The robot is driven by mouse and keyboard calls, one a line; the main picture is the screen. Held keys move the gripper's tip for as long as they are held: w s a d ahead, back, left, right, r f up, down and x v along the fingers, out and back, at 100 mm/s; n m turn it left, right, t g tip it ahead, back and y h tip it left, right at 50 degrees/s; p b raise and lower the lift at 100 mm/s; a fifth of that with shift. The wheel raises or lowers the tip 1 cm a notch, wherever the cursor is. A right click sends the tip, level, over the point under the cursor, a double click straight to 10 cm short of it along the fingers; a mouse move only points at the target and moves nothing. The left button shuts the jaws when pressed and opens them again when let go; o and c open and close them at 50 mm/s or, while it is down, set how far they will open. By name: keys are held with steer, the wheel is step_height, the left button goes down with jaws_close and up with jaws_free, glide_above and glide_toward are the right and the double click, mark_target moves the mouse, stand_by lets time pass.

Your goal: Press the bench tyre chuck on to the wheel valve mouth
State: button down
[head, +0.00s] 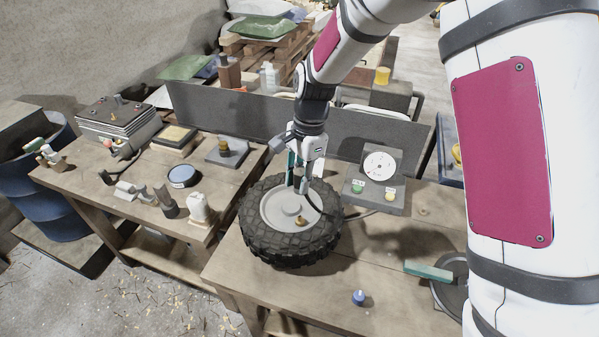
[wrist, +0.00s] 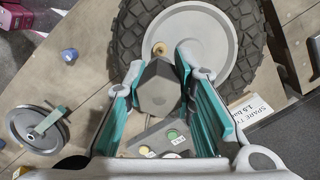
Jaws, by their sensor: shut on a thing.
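The wheel lies flat on the bench, a black knobbly tyre (head: 270,243) around a pale grey rim (head: 272,208). The brass valve mouth (head: 300,221) stands on the rim's near side; it also shows in the wrist view (wrist: 160,48). My gripper (head: 302,180) is over the rim, shut on the grey tyre chuck (wrist: 158,88), which sits between its teal fingers. In the head view the chuck is above and behind the valve, with a visible space between them. The wrist view shows the valve just past the chuck's far end. The chuck's mouth is hidden.
A gauge box (head: 374,178) with a white dial and green and yellow buttons stands right of the wheel; a dark hose runs near it. A blue knob (head: 359,297) and a wheel with a teal handle (head: 450,275) are at front right. A dark upright panel (head: 230,112) stands behind.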

steer(key=b, duration=0.2)
glide_above(299, 217)
steer(key=shift+w+d+f, duration=0.1)
steer(key=shift+w+f, duration=0.05)
steer(key=shift+f, duration=4.3)
steer(key=shift+f, duration=0.55)
steer(key=shift+f, duration=0.35)
steer(key=shift+f, duration=0.55)
steer(key=c, duration=1.3)
jaws_free()
steer(key=shift+r, duration=0.15)
